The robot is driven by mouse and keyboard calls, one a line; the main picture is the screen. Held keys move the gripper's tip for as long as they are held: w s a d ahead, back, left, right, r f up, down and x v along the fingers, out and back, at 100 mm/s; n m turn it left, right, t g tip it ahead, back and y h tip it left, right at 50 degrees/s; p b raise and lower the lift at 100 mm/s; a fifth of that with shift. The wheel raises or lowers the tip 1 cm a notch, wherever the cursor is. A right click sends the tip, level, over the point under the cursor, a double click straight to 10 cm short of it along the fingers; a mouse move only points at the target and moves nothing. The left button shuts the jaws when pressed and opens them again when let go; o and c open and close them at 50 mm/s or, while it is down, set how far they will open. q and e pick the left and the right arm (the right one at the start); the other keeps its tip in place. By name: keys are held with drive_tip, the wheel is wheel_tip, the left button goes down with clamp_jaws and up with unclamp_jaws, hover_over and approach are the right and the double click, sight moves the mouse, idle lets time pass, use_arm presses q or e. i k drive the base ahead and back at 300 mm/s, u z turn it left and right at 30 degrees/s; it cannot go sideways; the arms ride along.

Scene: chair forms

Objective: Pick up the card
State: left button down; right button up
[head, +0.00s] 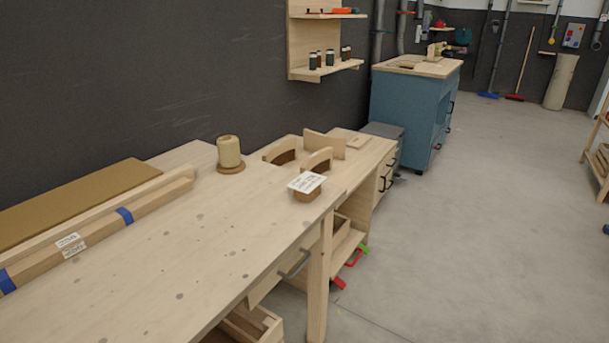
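A white card (306,182) with dark print lies on top of a small brown block (307,195) near the far right corner of the wooden workbench (215,240). The card is wider than the block and juts out past its edges. The print is too small to read. Neither of my grippers shows in the head view.
A spool of cord (229,152) on a round brown base stands behind the card to the left. Curved wooden chair forms (318,158) stand just beyond the card. Taped timber lengths (100,230) lie along the bench's left side. The front of the benchtop is clear. Open floor (470,220) lies to the right.

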sight(306, 183)
drive_tip(key=z, duration=1.1)
drive_tip(key=i, duration=1.3)
drive_tip(key=u, duration=2.75)
